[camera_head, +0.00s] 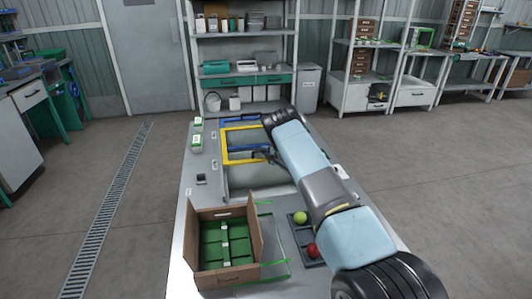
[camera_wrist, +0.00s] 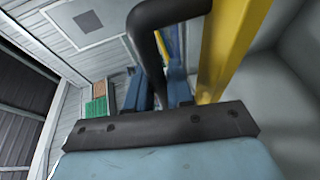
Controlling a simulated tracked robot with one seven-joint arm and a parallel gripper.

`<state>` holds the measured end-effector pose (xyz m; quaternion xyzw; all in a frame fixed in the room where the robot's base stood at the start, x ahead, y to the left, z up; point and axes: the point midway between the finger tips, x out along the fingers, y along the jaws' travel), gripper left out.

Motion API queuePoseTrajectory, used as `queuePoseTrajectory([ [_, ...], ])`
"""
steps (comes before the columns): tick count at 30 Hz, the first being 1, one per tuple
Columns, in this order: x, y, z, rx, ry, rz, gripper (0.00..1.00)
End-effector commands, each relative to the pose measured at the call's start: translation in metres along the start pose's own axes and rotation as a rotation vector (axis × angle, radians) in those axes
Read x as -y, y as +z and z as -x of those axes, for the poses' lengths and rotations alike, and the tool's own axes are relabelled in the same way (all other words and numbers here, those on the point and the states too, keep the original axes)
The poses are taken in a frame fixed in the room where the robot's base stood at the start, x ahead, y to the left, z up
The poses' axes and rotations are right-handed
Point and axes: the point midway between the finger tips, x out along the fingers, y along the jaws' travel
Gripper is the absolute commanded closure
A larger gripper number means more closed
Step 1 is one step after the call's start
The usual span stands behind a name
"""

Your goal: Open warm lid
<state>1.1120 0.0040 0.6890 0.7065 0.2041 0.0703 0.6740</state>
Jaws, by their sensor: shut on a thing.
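The yellow-framed lid (camera_head: 224,143), which I take to be the warm lid, is on the grey bench behind a pale, open well (camera_head: 255,178). It looks tilted up, but its exact angle is unclear. My gripper (camera_head: 264,155) is at the right part of the yellow frame and shut on it. My arm hides the frame's right end. In the wrist view, a yellow bar (camera_wrist: 224,50) runs close by on the right. The exact grip point is not clear there.
A blue frame (camera_head: 240,121) lies just behind the yellow one. An open cardboard box (camera_head: 225,277) with green contents stands at the front left. A dark tray holds a green ball (camera_head: 300,217) and a red ball (camera_head: 313,250). Small green-white boxes (camera_head: 197,141) stand at the left edge.

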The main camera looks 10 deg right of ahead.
Motion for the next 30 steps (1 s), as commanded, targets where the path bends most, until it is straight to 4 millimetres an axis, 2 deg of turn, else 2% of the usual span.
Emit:
queuePoseTrajectory([
  [5, 0.003, 0.003, -0.006, 0.000, -0.005, -0.002, 1.00],
  [15, -0.003, 0.016, -0.038, 0.001, -0.007, -0.002, 1.00],
  [26, -0.003, 0.017, -0.041, 0.002, -0.008, -0.003, 1.00],
  [27, -0.003, 0.017, -0.041, 0.002, -0.008, -0.003, 0.78],
  [30, -0.003, 0.017, -0.041, 0.002, -0.008, -0.003, 0.68],
])
